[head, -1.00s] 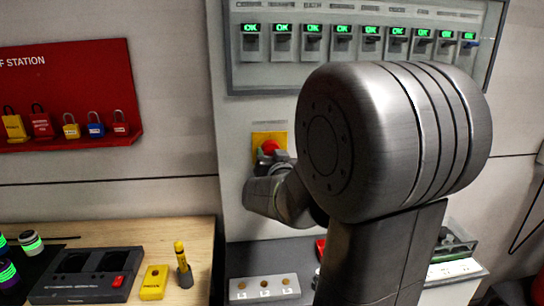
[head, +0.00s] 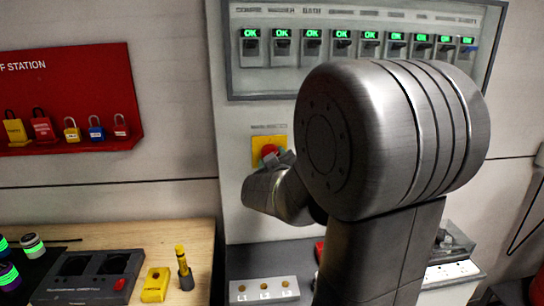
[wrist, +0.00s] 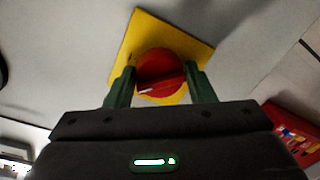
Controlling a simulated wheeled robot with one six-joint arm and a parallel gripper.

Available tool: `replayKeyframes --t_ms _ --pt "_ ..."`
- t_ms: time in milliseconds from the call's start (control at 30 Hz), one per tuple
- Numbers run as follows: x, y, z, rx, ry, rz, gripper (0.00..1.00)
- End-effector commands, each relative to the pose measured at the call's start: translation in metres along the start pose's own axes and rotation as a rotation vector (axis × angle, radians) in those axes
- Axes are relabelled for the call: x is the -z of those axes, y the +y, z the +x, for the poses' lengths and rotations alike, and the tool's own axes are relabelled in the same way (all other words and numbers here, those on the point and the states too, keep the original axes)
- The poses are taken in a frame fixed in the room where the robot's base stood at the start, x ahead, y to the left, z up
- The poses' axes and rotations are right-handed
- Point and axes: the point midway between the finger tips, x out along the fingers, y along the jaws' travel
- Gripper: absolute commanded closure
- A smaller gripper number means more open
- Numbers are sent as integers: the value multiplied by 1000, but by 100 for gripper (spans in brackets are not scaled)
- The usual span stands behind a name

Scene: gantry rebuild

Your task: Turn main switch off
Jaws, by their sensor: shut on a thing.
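The main switch is a red rotary knob (wrist: 160,72) on a square yellow plate (wrist: 143,30), mounted on the light grey cabinet front. In the head view the knob (head: 268,151) and plate (head: 259,144) show just above my wrist. In the wrist view my gripper (wrist: 161,82) has its two green fingers on either side of the knob, shut on it. The plate looks tilted in the wrist view. A pale mark shows on the knob's face. My arm hides part of the cabinet in the head view.
A panel of breakers (head: 342,45) with green OK displays is above. A red lockout board (head: 70,95) with several padlocks hangs at left. A wooden bench (head: 130,235) holds a dark case (head: 85,278), a yellow block (head: 155,284) and a marker (head: 183,262). A key block (head: 263,291) stands below.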

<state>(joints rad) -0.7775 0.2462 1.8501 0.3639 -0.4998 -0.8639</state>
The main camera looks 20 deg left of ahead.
Motion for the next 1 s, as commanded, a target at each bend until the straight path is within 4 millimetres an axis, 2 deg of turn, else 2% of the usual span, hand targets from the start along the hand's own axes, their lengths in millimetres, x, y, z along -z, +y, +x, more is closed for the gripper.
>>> replayKeyframes --t_ms 600,1000 --pt "5 3 0 -9 -41 -565 74" --pt "6 4 0 -16 -56 -787 74"
